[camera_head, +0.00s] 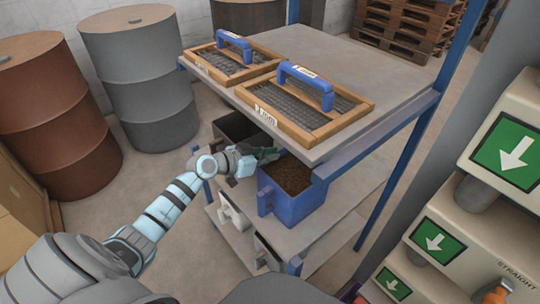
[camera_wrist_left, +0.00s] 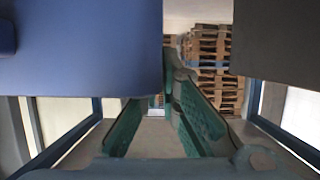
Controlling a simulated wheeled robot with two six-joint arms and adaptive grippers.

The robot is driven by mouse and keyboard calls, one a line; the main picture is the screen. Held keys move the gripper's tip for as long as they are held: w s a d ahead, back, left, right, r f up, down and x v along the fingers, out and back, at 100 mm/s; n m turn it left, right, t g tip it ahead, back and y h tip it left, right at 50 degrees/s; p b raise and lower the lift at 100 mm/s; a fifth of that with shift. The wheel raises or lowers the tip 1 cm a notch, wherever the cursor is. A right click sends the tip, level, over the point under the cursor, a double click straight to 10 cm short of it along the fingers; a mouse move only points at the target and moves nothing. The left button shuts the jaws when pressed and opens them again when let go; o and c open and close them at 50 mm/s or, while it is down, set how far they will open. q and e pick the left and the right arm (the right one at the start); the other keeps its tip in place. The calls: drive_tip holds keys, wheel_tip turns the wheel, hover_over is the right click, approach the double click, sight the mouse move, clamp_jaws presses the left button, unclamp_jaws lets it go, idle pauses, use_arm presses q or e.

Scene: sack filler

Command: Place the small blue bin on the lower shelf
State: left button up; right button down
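The small blue bin (camera_head: 292,207), filled with brown soil-like material, is under the rack's top board, at the front right. I cannot tell whether its base touches the shelf (camera_head: 335,221) below. My left gripper (camera_head: 266,155) reaches in between it and a dark grey bin (camera_head: 233,128). In the left wrist view, the gripper's green fingers (camera_wrist_left: 160,108) are apart with nothing clearly between them. The blue bin's wall (camera_wrist_left: 85,55) is at upper left and the dark bin (camera_wrist_left: 275,40) at upper right. My right gripper is not in view.
Two wooden-framed sieves (camera_head: 305,100) with blue handles lie on the top board (camera_head: 360,65). Blue posts (camera_head: 400,150) bound the rack. Drums (camera_head: 140,75) stand at left, pallets (camera_head: 410,25) behind. A panel with green arrow signs (camera_head: 510,150) is at right.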

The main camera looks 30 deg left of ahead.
use_arm(q)
drive_tip(key=o, duration=0.4)
drive_tip(key=shift+o, duration=0.2)
drive_tip(key=shift+s+r, duration=0.15)
drive_tip(key=shift+r, duration=0.1)
drive_tip(key=p+v, duration=0.5)
drive_tip(key=v, duration=0.6)
drive_tip(key=shift+s+a, duration=0.15)
drive_tip(key=shift+s, duration=0.15)
